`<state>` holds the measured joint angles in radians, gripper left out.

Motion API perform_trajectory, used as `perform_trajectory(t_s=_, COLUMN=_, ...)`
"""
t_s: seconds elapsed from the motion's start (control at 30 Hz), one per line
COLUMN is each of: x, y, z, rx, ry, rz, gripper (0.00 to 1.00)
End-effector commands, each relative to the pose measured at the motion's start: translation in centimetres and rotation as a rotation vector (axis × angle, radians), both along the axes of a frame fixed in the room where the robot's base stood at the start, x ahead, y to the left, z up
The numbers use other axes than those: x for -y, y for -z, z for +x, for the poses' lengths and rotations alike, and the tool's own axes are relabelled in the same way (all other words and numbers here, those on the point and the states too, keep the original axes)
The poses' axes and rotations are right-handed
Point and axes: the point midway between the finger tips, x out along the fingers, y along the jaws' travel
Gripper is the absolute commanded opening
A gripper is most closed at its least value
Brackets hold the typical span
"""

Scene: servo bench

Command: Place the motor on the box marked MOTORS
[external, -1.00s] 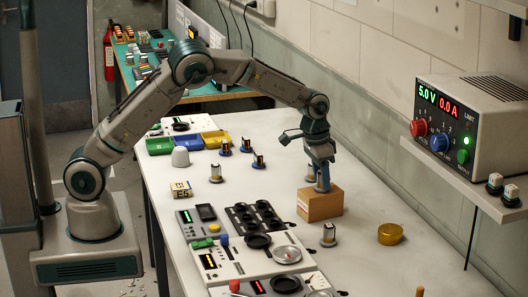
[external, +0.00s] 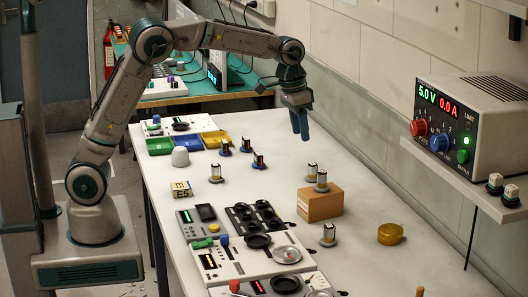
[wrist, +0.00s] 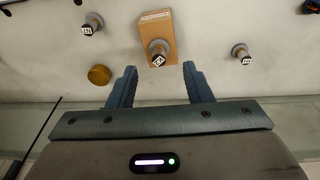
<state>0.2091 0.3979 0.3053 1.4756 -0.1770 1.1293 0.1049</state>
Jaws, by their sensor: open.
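A small motor (external: 321,181), with a silver body, white top and dark round base, stands upright on the brown box (external: 318,207). The box sits on the white bench; a small label shows on it, but I cannot read it. My gripper (external: 300,128) is open and empty, above and behind the box, apart from the motor. In the wrist view the motor (wrist: 158,52) and box (wrist: 151,17) lie beyond the gap between the open fingers (wrist: 160,80).
A yellow round tin (external: 391,234) is at right. Test panels (external: 245,265) fill the front left. A power supply (external: 470,125) sits on the wall shelf.

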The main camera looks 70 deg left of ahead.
Motion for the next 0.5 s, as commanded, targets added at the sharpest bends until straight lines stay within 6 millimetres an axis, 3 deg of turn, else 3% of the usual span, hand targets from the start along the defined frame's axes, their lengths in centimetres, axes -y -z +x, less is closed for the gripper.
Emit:
perform_trajectory(t_s=0.03, x=-0.4, y=-1.0, z=-2.1, rx=0.010, ry=-0.008, rz=-0.014, gripper=0.46)
perform_trajectory(t_s=0.2, x=-0.7, y=-2.5, z=-8.8, rx=0.027, ry=-0.018, rz=-0.043, gripper=0.46)
perform_trajectory(t_s=0.5, x=-0.3, y=-2.2, z=-21.2, rx=0.069, ry=-0.008, rz=-0.037, gripper=0.46)
